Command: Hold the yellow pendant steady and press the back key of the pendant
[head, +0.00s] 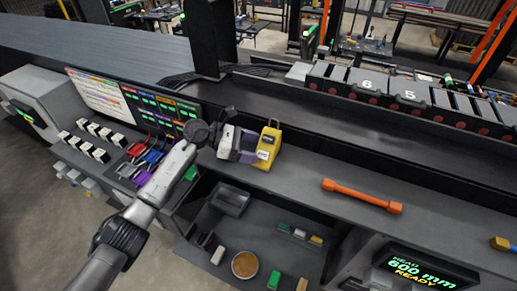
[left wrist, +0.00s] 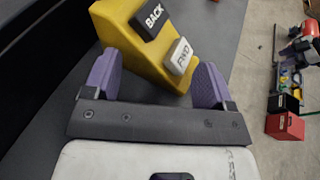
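The yellow pendant (head: 272,136) stands on the grey bench near the middle of the head view. In the left wrist view the yellow pendant (left wrist: 117,17) lies at a slant, with a black BACK key (left wrist: 152,18) and a white FWD key (left wrist: 179,56). My left gripper (head: 256,148) is at the pendant's left side. In the left wrist view its purple fingers (left wrist: 158,66) are spread wide, one at each side of the pendant's near end. Whether they touch it I cannot tell. My right gripper is in neither view.
An orange bar tool (head: 362,195) lies on the bench to the right. A label panel (head: 130,100) and several coloured parts stand at the left. A lower shelf holds a grey bin (head: 231,200) and a round dish (head: 245,265). The bench between pendant and orange tool is clear.

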